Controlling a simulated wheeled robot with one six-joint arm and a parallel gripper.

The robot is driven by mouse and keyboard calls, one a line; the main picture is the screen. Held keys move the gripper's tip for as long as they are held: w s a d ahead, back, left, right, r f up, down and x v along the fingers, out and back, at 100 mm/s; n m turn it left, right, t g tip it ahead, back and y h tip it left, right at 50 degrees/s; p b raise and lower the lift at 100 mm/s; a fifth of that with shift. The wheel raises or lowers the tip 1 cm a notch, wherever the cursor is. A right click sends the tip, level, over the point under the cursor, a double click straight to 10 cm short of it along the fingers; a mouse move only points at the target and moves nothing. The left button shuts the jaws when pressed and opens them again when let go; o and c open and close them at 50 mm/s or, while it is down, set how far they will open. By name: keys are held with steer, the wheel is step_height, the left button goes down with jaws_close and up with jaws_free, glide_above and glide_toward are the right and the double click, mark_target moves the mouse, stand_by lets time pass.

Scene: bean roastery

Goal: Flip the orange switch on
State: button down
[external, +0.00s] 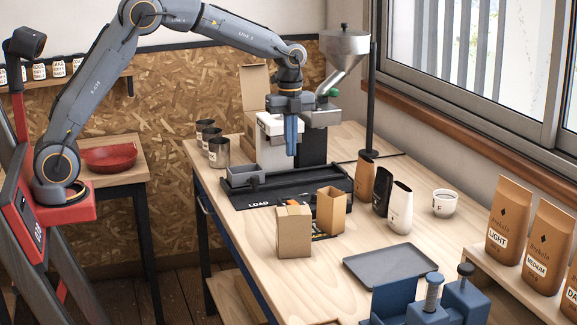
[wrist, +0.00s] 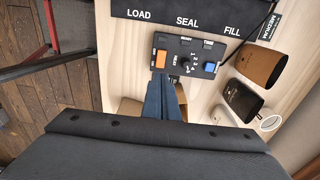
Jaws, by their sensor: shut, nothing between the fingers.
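The orange switch (wrist: 160,59) is on the left of a black control panel (wrist: 186,80), seen in the wrist view. Whether it is flipped on cannot be told. My gripper (wrist: 160,77) has its blue fingers together with nothing between them. The fingertips appear just below the orange switch in the wrist view, with no clear contact. In the external view my gripper (external: 291,153) points down and hangs above the black machine base. There the panel is mostly hidden behind the cardboard boxes.
The panel also has a black knob (wrist: 186,64) and a blue switch (wrist: 210,67). Two cardboard boxes (external: 294,232) (external: 331,209) stand close to the panel. A grey tray (external: 391,265) lies nearer the front.

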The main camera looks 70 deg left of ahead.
mark_target(295, 203)
steer(key=shift+w+f+b, duration=0.1)
steer(key=shift+b, duration=0.35)
steer(key=shift+w+h+b, duration=0.15)
steer(key=shift+h+b, duration=0.45)
steer(key=shift+b, duration=0.25)
steer(key=f+p, duration=0.1)
steer(key=f, duration=0.3)
steer(key=d+f+p, duration=0.1)
steer(key=f+p, duration=0.1)
steer(key=f, duration=0.3)
steer(key=d+f+p, duration=0.1)
steer(key=f, duration=0.3)
steer(key=shift+f, duration=0.25)
